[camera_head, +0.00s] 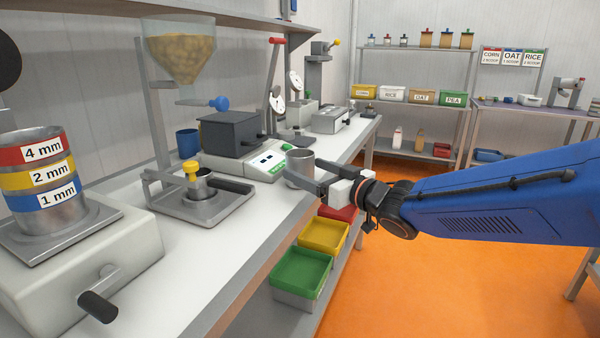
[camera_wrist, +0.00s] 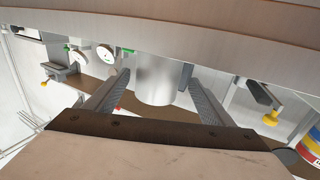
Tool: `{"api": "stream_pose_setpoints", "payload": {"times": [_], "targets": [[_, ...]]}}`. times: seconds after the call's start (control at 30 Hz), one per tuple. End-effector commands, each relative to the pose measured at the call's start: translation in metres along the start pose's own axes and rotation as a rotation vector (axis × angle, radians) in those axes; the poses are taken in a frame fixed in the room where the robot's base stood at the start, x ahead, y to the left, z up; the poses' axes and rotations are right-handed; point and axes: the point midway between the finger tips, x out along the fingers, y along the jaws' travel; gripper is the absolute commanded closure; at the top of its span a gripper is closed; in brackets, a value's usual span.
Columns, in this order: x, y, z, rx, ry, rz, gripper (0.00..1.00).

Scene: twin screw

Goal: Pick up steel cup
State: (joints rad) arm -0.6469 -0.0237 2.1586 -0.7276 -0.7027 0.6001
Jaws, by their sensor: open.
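The steel cup (camera_head: 299,161) stands upright near the front edge of the white bench in the head view. It is a plain grey metal cylinder. My gripper (camera_head: 303,173) is level with it, with one finger passing on its near side and the other on its far side. In the wrist view the cup (camera_wrist: 157,82) sits between the two open fingers of my gripper (camera_wrist: 159,78), with a gap visible on each side. The near finger hides part of the cup's lower body in the head view.
A scale (camera_head: 268,164) stands just behind the cup. Left are a hopper stand (camera_head: 165,130) with a tray (camera_head: 200,207) and a sieve stack (camera_head: 45,190). Green (camera_head: 301,270) and yellow (camera_head: 324,235) bins sit below the bench edge.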

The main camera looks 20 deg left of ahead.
Motion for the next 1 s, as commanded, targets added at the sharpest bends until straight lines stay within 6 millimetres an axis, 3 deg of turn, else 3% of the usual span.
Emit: {"api": "stream_pose_setpoints", "payload": {"times": [0.3,0.53,0.57,0.77,1.0], "targets": [[0.04,0.003,0.0,0.0,-0.001,-0.001,0.24],[0.042,0.003,-0.001,0.0,0.0,0.0,0.24],[0.042,0.003,-0.001,0.0,0.0,0.0,0.26],[0.042,0.003,-0.001,0.0,0.0,0.0,0.73],[0.042,0.003,-0.001,0.0,0.001,0.0,0.73]]}}
